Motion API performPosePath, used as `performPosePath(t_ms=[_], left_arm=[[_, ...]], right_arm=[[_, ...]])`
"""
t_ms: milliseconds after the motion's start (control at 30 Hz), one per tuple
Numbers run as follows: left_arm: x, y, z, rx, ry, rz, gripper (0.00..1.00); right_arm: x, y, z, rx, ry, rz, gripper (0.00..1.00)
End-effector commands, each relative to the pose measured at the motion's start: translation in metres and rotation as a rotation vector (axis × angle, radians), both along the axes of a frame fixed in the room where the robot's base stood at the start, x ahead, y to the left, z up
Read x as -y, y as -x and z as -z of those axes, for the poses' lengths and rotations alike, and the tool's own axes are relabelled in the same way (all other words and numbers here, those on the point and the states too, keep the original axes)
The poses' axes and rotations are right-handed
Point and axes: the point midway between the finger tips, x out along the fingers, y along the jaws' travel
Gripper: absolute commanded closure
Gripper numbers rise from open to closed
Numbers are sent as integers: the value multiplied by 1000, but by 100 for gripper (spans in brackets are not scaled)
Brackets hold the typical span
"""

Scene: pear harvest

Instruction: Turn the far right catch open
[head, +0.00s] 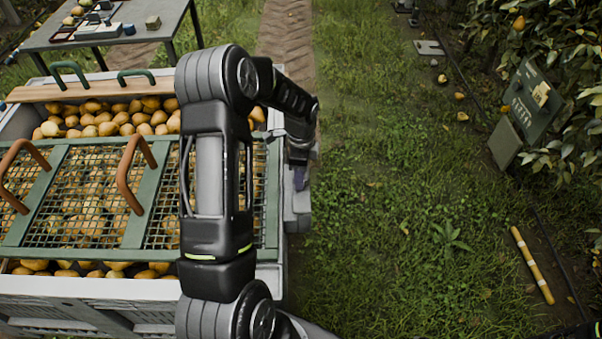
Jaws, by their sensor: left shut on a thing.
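A large grey crate (140,288) full of yellow pears stands at the left. A green-framed mesh lid (128,235) with brown handles lies over its pears. My left arm reaches over the crate's right part, and my left gripper (300,178) points down at the crate's right side. My right gripper is not in view.
A wooden board (95,91) with green handles spans the crate's far end. A grey table (110,28) with small items stands behind. Grass (400,220) is open to the right, with a yellow rod (532,265) and a green panel (531,102) by the bushes.

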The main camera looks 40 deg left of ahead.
Motion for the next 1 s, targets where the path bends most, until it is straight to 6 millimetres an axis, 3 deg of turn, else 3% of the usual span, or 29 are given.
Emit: performPosePath(t_ms=[200, 233, 467, 767, 1000], left_arm=[[0, 0, 0, 1, -2, 6, 100], [0, 0, 0, 1, -2, 6, 53], [0, 0, 0, 0, -1, 3, 34], [0, 0, -1, 1, -1, 1, 33], [0, -1, -26, 4, -1, 1, 33]], right_arm=[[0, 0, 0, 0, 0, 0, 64], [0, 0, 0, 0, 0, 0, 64], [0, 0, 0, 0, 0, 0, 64], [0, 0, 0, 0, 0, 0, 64], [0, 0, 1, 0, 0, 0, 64]])
